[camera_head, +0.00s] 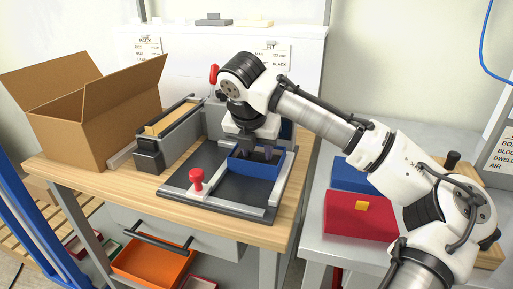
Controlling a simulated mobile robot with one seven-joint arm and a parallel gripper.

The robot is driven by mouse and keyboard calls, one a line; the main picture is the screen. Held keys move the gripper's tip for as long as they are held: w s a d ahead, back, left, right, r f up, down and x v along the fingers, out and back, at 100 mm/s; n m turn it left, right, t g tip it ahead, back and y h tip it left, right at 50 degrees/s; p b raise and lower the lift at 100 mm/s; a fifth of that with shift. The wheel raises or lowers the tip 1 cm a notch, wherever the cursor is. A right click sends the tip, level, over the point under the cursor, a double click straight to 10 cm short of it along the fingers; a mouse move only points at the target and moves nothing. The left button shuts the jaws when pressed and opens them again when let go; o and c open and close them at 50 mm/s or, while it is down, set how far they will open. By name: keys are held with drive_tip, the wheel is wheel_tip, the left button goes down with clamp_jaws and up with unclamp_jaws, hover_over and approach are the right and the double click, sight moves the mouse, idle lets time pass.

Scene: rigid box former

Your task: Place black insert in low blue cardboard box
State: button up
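A low blue box (256,168) sits in the dark forming fixture (225,194) on the wooden bench, between grey rails. My gripper (259,153) points down at the box, its fingers reaching to or inside the box opening. The inside looks dark; I cannot tell whether an insert is in it or between my fingers. The finger gap is too small and shaded to judge. A black or dark grey flat piece with a raised top (213,20) lies on the white ledge at the back. It looks like an insert.
A cream piece (253,21) lies beside the dark one. An open brown carton (95,115) stands at left. A red-knobbed handle (196,179) rises from the fixture's front. A red box (352,220) and another blue box (350,176) are on the right table. An orange bin (152,263) is below.

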drive_tip(key=o, duration=0.4)
drive_tip(key=p+v, duration=0.1)
drive_tip(key=v, duration=1.1)
drive_tip(key=shift+r, duration=0.2)
